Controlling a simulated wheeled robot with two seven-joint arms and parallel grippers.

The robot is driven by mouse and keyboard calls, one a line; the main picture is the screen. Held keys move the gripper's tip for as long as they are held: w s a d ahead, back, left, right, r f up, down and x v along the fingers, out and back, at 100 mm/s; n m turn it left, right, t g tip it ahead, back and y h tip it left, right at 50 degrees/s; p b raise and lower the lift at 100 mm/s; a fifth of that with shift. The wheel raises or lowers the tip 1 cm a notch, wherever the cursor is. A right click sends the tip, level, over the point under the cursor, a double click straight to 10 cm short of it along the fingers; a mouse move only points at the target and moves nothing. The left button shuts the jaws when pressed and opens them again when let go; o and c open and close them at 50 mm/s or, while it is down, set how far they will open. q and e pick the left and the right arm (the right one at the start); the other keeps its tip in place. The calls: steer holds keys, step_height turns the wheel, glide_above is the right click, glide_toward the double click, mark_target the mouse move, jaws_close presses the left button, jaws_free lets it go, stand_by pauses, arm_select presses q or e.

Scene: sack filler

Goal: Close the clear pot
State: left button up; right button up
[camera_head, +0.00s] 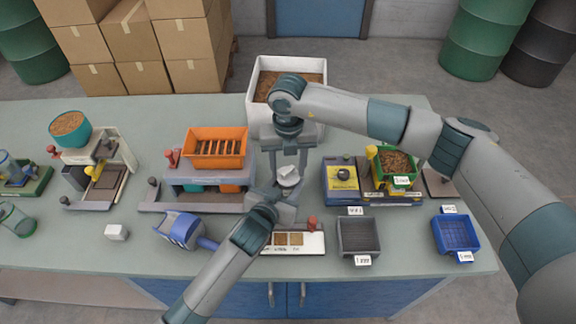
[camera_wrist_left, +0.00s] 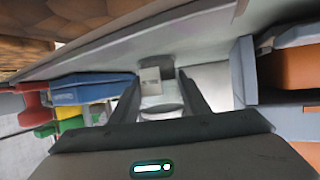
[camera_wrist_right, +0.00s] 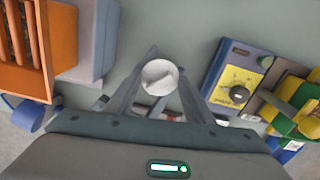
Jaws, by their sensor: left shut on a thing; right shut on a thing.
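A small pale pot (camera_head: 287,181) is between my two grippers above the middle of the bench. My left gripper (camera_wrist_left: 158,98) is shut on its body, and a small label shows on it in the left wrist view. My right gripper (camera_head: 289,166) comes down from above with its fingers shut on a white round lid (camera_wrist_right: 160,77). The lid and the pot are very close together. I cannot tell if the lid is seated, because the fingers hide the join.
A white crate (camera_head: 250,92) of brown material stands behind. An orange bin (camera_head: 216,134) on a stand is left, and a blue-yellow dial unit (camera_head: 342,184) is right. A blue scoop (camera_head: 180,228) and a white panel with samples (camera_head: 310,243) lie in front.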

steer(key=shift+f, duration=0.15)
steer(key=o, duration=1.1)
steer(key=shift+o, duration=0.2)
step_height(320, 180, up, 12)
arm_select(q)
steer(key=o, duration=1.6)
